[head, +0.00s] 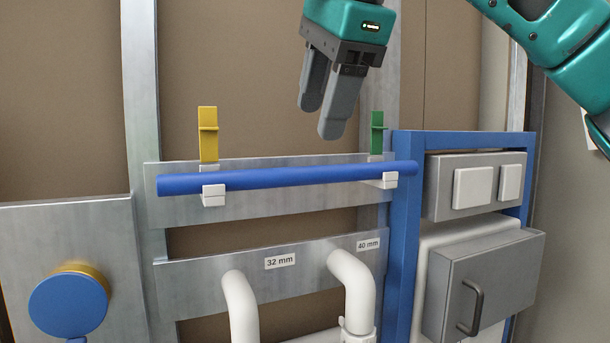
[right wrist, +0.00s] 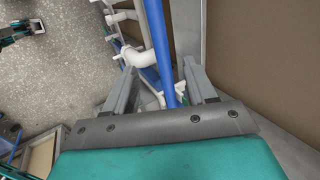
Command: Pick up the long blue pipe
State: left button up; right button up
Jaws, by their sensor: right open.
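The long blue pipe (head: 290,177) lies roughly level across two white holders, the left holder (head: 213,195) and the right holder (head: 382,180), in front of a metal rail. My right gripper (head: 322,122) is above the pipe, right of its middle, with its fingers pointing down. It is open and empty, apart from the pipe. In the right wrist view the blue pipe (right wrist: 160,50) runs between the lines of the two fingers of my right gripper (right wrist: 160,75). My left gripper is not in the head view.
A yellow clip (head: 208,135) and a green clip (head: 377,133) stand up behind the pipe. Below are white bent pipes (head: 352,280) and a rail labelled 32 mm and 40 mm. A blue frame (head: 402,230) with a grey box (head: 485,280) stands at the right.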

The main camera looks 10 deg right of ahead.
aim_at(307, 168)
jog(key=x, duration=0.8)
jog(key=shift+w+d, duration=0.15)
grip_shut()
dwell(0.3)
